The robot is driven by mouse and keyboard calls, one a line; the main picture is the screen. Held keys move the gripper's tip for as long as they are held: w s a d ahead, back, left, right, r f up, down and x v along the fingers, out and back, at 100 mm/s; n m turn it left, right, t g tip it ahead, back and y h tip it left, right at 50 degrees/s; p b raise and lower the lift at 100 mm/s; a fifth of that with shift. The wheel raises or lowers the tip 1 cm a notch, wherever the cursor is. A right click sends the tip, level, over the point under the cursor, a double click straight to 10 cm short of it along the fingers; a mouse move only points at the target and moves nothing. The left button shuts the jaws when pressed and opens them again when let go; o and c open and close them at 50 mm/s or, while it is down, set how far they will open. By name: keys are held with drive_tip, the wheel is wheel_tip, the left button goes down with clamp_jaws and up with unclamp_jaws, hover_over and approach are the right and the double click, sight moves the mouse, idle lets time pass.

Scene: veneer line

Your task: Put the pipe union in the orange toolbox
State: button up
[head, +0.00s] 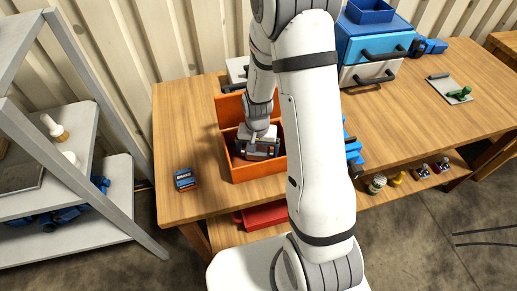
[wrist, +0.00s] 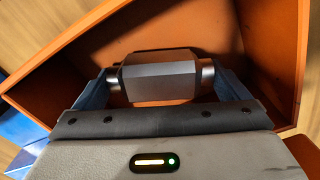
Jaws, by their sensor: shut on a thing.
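The pipe union (wrist: 160,76), a grey metal hexagonal piece with round ends, is held across my gripper (wrist: 165,85) in the wrist view. A finger sits at each end of it. The orange toolbox (wrist: 70,85) surrounds it in that view, with its walls rising around the fingers. In the head view my gripper (head: 258,152) is inside the opening of the orange toolbox (head: 259,173), which stands open on the wooden table with its lid up at the back. The union is not clear in the head view. I cannot tell whether it touches the toolbox floor.
A small blue box (head: 185,179) lies on the table (head: 179,127) left of the toolbox. A red case (head: 263,215) is on the shelf below. A grey rack (head: 105,180) stands at left.

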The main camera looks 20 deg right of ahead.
sight(258, 149)
drive_tip(key=shift+f, duration=0.25)
drive_tip(key=o, duration=0.9)
drive_tip(key=shift+r, duration=0.1)
drive_tip(key=shift+c, duration=0.2)
drive_tip(key=shift+r, duration=0.1)
wheel_tip(258, 149, up, 13)
drive_tip(key=b, duration=0.1)
drive_tip(key=s+r+n+t, duration=0.3)
drive_tip(key=s+r+n, duration=0.1)
drive_tip(key=s+r, duration=0.9)
drive_tip(key=s, duration=0.3)
drive_tip(key=shift+r+n+t, duration=0.25)
drive_tip(key=shift+n+t, duration=0.05)
drive_tip(key=shift+s+d, duration=0.1)
